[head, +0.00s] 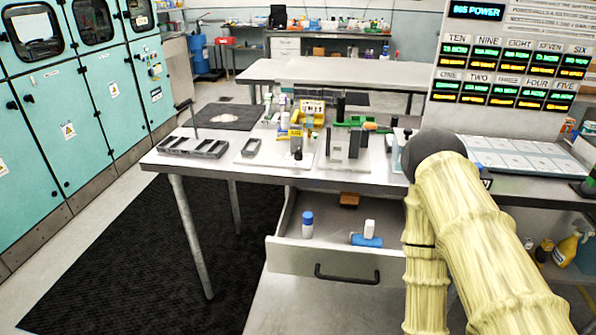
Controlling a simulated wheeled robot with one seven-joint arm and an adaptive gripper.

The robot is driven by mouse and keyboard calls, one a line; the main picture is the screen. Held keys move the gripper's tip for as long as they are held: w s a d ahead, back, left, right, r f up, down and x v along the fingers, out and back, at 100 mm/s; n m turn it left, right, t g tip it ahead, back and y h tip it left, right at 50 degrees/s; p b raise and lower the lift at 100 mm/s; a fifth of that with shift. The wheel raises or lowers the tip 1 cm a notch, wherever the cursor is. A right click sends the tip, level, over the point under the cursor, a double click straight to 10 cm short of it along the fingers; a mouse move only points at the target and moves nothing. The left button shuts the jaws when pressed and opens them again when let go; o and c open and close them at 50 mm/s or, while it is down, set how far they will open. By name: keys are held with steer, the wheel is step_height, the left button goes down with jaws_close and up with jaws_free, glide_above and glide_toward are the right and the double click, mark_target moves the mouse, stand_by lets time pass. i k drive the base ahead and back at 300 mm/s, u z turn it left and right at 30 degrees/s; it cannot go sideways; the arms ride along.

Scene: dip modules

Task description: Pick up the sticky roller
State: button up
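A blue-and-white item (367,239) lies in the open drawer under the workbench, near its front right. It has a blue horizontal part and a white upright part, and looks like the sticky roller, but it is too small to be sure. A small upright white cylinder with a blue top (307,224) stands to its left in the same drawer (330,265). My arm, in a pale yellow cover, fills the lower right and hides the drawer's right end. My gripper is not in view.
The workbench (225,171) above the drawer holds black trays (194,147), a yellow bin (308,112) and several small tools. A brown block (349,200) lies at the back of the drawer. A display panel (508,75) stands at right. Floor at left is clear.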

mark_target(366, 240)
steer(key=u, duration=0.05)
steer(key=k, duration=0.5)
steer(key=u, duration=1.3)
steer(key=i, duration=0.7)
steer(key=z, duration=1.7)
